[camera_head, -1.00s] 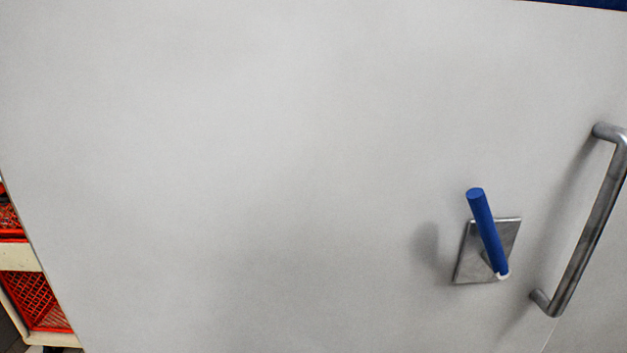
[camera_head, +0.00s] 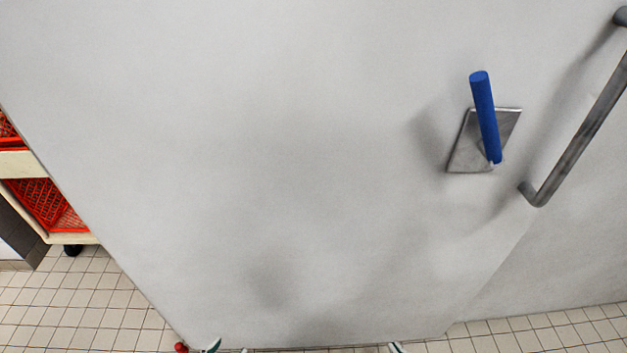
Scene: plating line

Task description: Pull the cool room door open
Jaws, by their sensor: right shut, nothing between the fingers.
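The cool room door (camera_head: 270,180) is a broad pale grey panel filling most of the head view. A blue lever (camera_head: 485,115) stands nearly upright on a metal plate (camera_head: 468,155) at the upper right of it. A steel bar handle (camera_head: 585,130) slants beside it, its upper end near the picture's corner. The door's right edge runs down to the floor, with a pale surface beyond it; I see no clear gap there. Only a small sliver of my right gripper (camera_head: 397,348) shows at the bottom edge, shut and empty, well below the lever and handle. My left gripper is not in view.
A cream rack (camera_head: 70,239) with red crates (camera_head: 50,205) and a dark castor stands past the door's left edge. Tiled floor (camera_head: 85,300) shows at lower left and along the bottom right. A small red object (camera_head: 181,348) is at the door's lower left corner.

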